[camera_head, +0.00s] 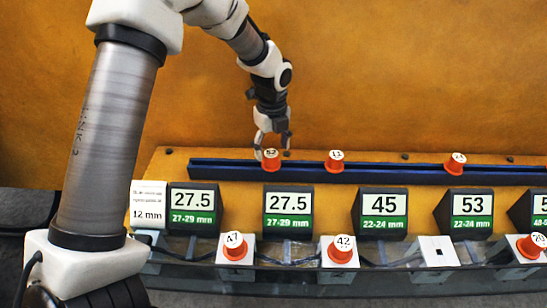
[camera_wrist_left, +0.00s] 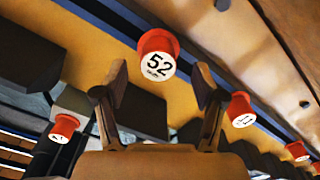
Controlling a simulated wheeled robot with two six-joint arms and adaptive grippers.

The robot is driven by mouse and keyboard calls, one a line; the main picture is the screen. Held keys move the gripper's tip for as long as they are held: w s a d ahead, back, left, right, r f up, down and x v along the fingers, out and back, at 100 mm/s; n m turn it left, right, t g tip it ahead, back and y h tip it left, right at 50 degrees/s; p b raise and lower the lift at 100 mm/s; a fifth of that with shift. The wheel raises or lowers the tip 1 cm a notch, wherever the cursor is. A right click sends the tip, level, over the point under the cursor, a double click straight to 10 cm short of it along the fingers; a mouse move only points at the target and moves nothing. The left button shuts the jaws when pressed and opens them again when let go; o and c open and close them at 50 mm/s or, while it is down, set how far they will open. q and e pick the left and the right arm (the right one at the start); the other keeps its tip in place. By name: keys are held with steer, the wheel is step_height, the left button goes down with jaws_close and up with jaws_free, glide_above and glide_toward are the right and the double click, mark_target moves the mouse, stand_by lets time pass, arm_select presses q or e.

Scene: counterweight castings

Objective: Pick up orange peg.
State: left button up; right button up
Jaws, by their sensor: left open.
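Several orange pegs with white numbered tops are in view. The peg marked 52 (camera_head: 271,161) stands on the dark blue rail (camera_head: 390,172) at the back; it also shows in the left wrist view (camera_wrist_left: 157,53). My left gripper (camera_head: 273,142) is open just behind and above this peg in the head view. In the wrist view its two fingertips (camera_wrist_left: 160,75) are spread on either side, with peg 52 just beyond the gap. No peg is held. The peg marked 11 (camera_head: 335,162) and another peg (camera_head: 455,163) stand farther right on the rail. My right gripper is not in view.
In front of the rail is a row of dark display blocks reading 27.5 (camera_head: 289,212), 45 (camera_head: 383,214) and 53 (camera_head: 470,214). White stands in front hold pegs 47 (camera_head: 234,246), 42 (camera_head: 341,249) and 29 (camera_head: 531,246). One white stand (camera_head: 433,257) has an empty square hole.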

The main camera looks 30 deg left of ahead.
mark_target(271, 153)
arm_select(q)
steer(key=f, duration=0.2)
steer(key=shift+s+a+f, duration=0.15)
steer(key=shift+a+f, duration=0.15)
steer(key=shift+f, duration=0.3)
steer(key=shift+d, duration=0.2)
steer(key=shift+c, duration=0.7)
steer(key=c, duration=1.1)
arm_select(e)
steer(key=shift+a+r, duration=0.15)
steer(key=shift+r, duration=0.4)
arm_select(q)
steer(key=shift+r, duration=0.15)
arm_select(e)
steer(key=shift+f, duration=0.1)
arm_select(q)
step_height(271, 153, up, 10)
steer(key=shift+f+b, duration=0.1)
steer(key=shift+b, duration=0.7)
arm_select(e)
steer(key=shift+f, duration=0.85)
